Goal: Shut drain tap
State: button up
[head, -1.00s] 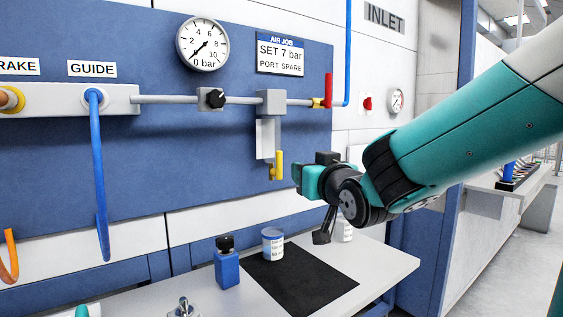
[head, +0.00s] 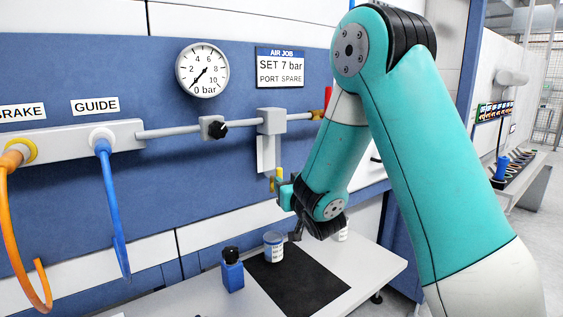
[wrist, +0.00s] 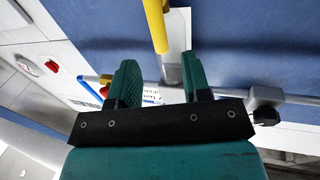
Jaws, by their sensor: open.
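The drain tap's yellow handle (head: 279,177) is under the grey filter unit (head: 265,152) on the blue panel. It looks upright in the head view, partly hidden by my gripper. In the wrist view the yellow handle (wrist: 155,25) comes down from the top edge, and its lower end lies just ahead of the gap between my fingers. My gripper (head: 284,190) is close by the tap, just below and to its right in the head view. In the wrist view my gripper (wrist: 160,76) has its two green fingers apart with nothing held. I cannot tell whether they touch the handle.
A grey pipe (head: 170,131) carries a black knob (head: 217,130); the gauge (head: 202,69) hangs above. A blue bottle (head: 232,270) and a white jar (head: 274,247) stand on the bench below. The black mat (head: 305,285) is mostly clear. Orange and blue hoses hang at left.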

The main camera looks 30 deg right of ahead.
aim_at(280, 175)
jog(key=p+x, duration=0.2)
jog(key=x, duration=0.1)
jog(key=shift+w+d+r+p, duration=0.1)
jog(key=shift+w+r+p, duration=0.1)
jog(key=shift+w+p, duration=0.2)
jog(key=shift+w+d+f, duration=0.1)
jog(key=shift+w+f, duration=0.1)
jog(key=shift+w, duration=0.4)
grip_shut()
